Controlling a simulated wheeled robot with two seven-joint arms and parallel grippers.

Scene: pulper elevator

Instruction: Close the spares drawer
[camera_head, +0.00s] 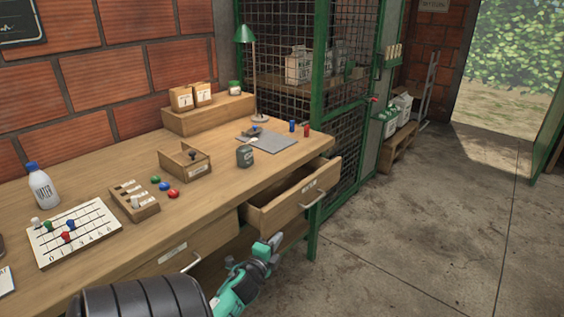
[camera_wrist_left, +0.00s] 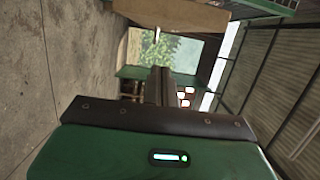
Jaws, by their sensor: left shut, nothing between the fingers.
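The spares drawer (camera_head: 292,203) is a wooden drawer at the right end of the workbench. It stands pulled out, with a label and a metal bar handle (camera_head: 314,198) on its front. My left gripper (camera_head: 274,243) is shut and empty, in front of and below the open drawer, left of its handle. It looks apart from the drawer. In the left wrist view the dark closed fingers (camera_wrist_left: 158,86) point away over the green gripper body, and a wooden surface shows at the top. My right gripper is not in view.
A second drawer with a handle (camera_head: 190,262) is at the bench's left and looks shut. The workbench (camera_head: 110,190) carries a bottle (camera_head: 41,185), a peg board (camera_head: 75,232), small boxes and a lamp (camera_head: 250,70). A green mesh cage post (camera_head: 318,130) stands close right of the drawer. The concrete floor is open at right.

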